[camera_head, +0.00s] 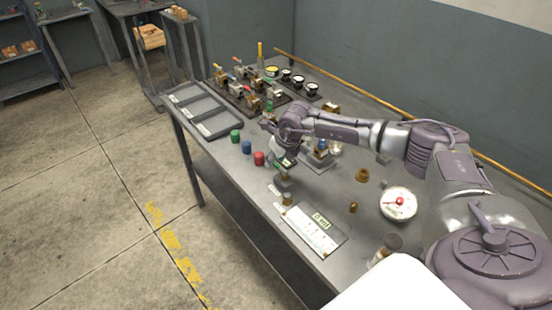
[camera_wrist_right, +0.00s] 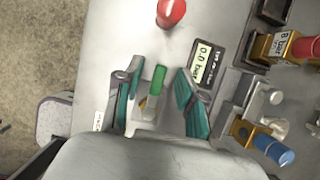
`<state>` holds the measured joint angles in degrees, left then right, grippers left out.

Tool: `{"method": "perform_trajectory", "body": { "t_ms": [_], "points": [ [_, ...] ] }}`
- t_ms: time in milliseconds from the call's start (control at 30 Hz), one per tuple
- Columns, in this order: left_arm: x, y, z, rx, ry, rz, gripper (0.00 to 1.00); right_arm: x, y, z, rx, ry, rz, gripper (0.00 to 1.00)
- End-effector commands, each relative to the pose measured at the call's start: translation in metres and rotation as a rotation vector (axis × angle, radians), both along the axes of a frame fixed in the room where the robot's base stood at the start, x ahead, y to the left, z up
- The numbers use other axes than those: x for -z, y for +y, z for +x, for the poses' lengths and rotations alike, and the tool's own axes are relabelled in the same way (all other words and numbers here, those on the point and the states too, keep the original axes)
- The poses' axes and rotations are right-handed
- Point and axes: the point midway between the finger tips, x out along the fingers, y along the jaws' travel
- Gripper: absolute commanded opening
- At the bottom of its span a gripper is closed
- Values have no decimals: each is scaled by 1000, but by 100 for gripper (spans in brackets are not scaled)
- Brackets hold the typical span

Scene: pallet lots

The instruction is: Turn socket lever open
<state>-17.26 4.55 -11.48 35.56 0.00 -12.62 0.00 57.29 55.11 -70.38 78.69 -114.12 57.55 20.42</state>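The socket lever is a short green bar (camera_wrist_right: 157,80) on a pale block (camera_wrist_right: 148,108) in the right wrist view. My right gripper (camera_wrist_right: 158,76) has its teal fingers apart, one on each side of the lever, with gaps visible. I cannot tell how far the fingers stand above the block. The hand partly hides the lever there. My left gripper is not in view.
Red (camera_head: 259,158), blue (camera_head: 247,147) and green (camera_head: 235,136) caps stand left of the gripper. A "0.0 bar" display (camera_wrist_right: 204,62) is close to the right finger. Shallow trays (camera_head: 218,122) lie at the left.

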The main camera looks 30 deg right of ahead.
Motion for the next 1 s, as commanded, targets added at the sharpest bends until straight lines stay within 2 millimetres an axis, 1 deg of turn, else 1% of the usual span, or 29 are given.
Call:
{"method": "perform_trajectory", "body": {
  "t_ms": [33, 167, 200, 267, 667, 867, 1000],
  "points": [
    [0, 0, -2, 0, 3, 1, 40, 0, 0, 0, 0, 0, 0, 38],
    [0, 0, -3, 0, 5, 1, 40, 0, 0, 0, 0, 0, 0, 16],
    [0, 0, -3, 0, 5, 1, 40, 0, 0, 0, 0, 0, 0, 9],
    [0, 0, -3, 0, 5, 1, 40, 0, 0, 0, 0, 0, 0, 0],
    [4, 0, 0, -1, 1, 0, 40, 1, 1, 0, -29, 0, -1, 0],
    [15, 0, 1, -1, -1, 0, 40, 3, 4, 0, -124, -1, 0, 0],
    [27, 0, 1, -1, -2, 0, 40, 4, 8, -1, -232, -2, -1, 0]
  ]
}}
